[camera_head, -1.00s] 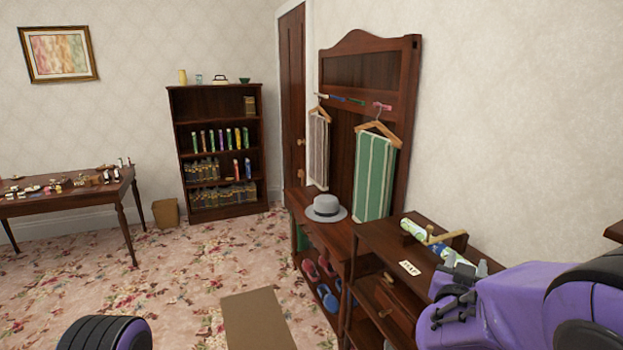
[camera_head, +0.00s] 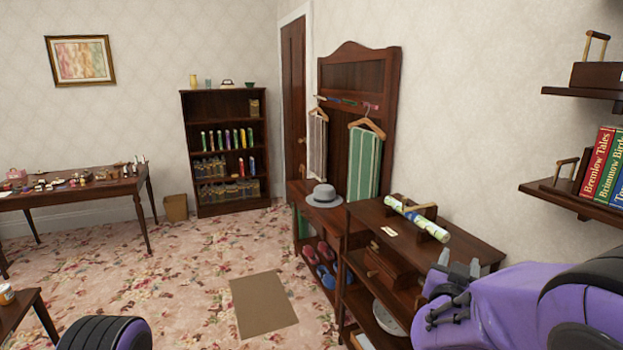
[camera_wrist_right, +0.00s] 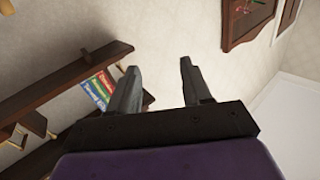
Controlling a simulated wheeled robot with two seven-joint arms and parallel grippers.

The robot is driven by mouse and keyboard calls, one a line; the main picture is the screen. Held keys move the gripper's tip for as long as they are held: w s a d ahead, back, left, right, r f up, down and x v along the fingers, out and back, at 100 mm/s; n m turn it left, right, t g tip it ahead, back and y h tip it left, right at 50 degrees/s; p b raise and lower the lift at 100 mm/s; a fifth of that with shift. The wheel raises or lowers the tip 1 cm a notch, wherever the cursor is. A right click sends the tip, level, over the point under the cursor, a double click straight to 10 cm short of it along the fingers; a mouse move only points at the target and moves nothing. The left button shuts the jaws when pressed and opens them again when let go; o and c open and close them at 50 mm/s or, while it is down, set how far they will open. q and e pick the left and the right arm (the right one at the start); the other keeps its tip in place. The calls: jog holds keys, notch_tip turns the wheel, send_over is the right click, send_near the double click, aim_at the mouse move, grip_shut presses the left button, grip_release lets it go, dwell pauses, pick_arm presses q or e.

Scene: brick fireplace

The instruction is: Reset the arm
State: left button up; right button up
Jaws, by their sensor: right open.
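My right arm comes in from the lower right in the head view, purple with a black joint. Its gripper (camera_head: 455,283) is held in the air in front of the dark wooden cabinet at the right wall. The right wrist view shows its two grey fingers (camera_wrist_right: 157,85) apart, with nothing between them. Beyond the fingers are the pale wall and a wooden shelf with books. My left gripper is not seen; only a purple and black part of me shows at the bottom left of the head view.
The cabinet (camera_head: 470,247) bears a rolled paper (camera_head: 417,218). A hall stand (camera_head: 360,75) with a grey hat (camera_head: 324,196) stands behind it. Wall shelves (camera_head: 570,200) with books (camera_head: 606,168) are at the right. A cluttered table (camera_head: 90,197) stands left. The middle carpet is mostly clear, with a brown mat (camera_head: 263,304).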

jog(key=s+f+g+y+b, duration=0.2)
jog(key=s+f, duration=0.2)
jog(key=f, duration=0.7)
jog(key=s+f+g+y+b, duration=0.15)
jog(key=s+f, duration=0.25)
jog(key=f, duration=0.7)
jog(key=s+f+g+y+b, duration=0.15)
jog(key=s+f, duration=0.25)
jog(key=f, duration=0.7)
pick_arm(q)
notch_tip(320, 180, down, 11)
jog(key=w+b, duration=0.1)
jog(key=b, duration=0.4)
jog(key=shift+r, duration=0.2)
pick_arm(e)
jog(key=s+f+g+y, duration=0.1)
jog(key=s+f+g, duration=0.6)
jog(key=s+f, duration=1.2)
jog(key=s, duration=0.4)
jog(key=shift+s+d+f+n, duration=0.25)
jog(key=shift+d+f+n, duration=0.05)
jog(key=shift+d+f, duration=0.05)
jog(key=shift+w, duration=0.1)
